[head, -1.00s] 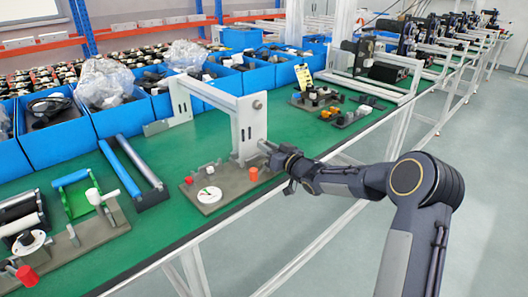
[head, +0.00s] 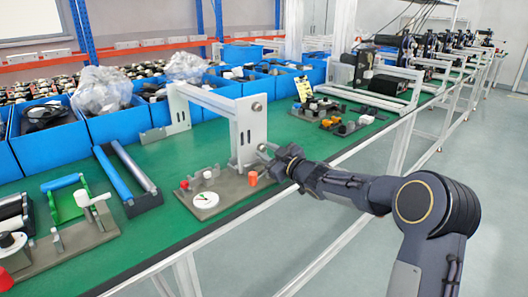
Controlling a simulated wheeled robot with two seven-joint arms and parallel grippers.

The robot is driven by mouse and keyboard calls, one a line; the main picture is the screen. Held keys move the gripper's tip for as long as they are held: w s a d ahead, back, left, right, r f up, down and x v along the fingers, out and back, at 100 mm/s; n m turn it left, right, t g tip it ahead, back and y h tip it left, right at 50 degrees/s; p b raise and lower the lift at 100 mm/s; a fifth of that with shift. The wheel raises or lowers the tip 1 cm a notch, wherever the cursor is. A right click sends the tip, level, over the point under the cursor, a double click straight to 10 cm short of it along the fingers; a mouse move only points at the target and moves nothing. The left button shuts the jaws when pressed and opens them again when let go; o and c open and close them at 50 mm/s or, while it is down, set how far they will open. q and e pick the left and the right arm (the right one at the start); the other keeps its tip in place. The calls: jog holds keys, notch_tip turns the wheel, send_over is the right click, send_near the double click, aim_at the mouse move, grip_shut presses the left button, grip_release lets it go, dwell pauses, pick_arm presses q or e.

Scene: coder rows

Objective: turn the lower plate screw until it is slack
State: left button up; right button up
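The white upright plate (head: 246,127) is the near end of a white bridge-shaped frame on the green bench. A dark round screw (head: 257,107) shows high on it. My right gripper (head: 268,153) is at the lower part of this plate, its fingertips at or very near the face where the lower screw would sit. The gripper and wrist hide that screw, so I cannot see its head or whether the fingers are closed on it. My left gripper is not in view.
A grey base (head: 222,207) with a white dial (head: 205,200) and red and orange knobs lies beside the plate. Blue bins (head: 122,126) line the back of the bench. A blue-and-grey roller fixture (head: 128,172) stands left. Open floor lies to the right.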

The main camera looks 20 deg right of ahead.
jog(key=shift+o, duration=0.3)
jog(key=m+p, duration=0.8)
jog(key=p, duration=0.1)
jog(key=shift+r+p, duration=0.2)
jog(key=shift+p, duration=0.1)
jog(key=shift+m+p, duration=0.35)
jog(key=shift+m, duration=0.15)
jog(key=shift+f+m, duration=0.2)
jog(key=shift+m, duration=0.2)
